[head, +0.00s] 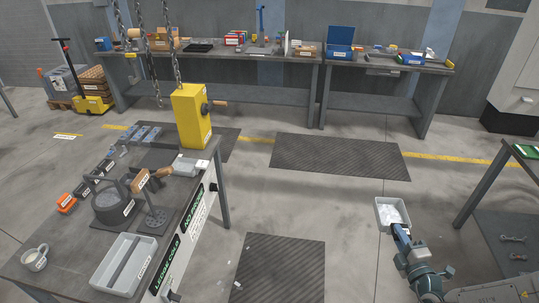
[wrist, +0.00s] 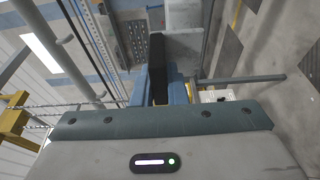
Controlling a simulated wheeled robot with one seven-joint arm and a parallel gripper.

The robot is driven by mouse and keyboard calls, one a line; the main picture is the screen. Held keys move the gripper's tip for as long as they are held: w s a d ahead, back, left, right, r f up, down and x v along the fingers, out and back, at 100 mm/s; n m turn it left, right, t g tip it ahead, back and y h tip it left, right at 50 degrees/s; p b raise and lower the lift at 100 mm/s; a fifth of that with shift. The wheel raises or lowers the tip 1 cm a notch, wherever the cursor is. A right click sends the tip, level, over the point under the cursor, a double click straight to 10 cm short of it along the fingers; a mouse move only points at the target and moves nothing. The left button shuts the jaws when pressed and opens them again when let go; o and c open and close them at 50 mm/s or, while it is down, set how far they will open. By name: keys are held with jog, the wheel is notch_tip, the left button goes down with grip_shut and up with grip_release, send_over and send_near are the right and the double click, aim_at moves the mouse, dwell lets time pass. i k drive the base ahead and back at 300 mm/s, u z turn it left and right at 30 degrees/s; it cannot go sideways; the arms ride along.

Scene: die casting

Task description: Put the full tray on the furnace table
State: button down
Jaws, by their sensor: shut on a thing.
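A small pale grey tray (head: 379,214) holding white pieces is at the right of centre in the head view, out over the floor. My gripper (head: 400,231) is shut on its near edge. In the wrist view the tray's grey side (wrist: 182,48) shows beyond my gripper (wrist: 160,70); its contents are hidden there.
Workbenches (head: 225,59) line the back wall. Another table (head: 480,180) stands at the right. Open floor with dark mats (head: 340,157) lies between.

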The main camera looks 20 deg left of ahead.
aim_at(88, 272)
jog(key=i, duration=1.85)
jog(key=u, duration=4.4)
jog(key=i, duration=1)
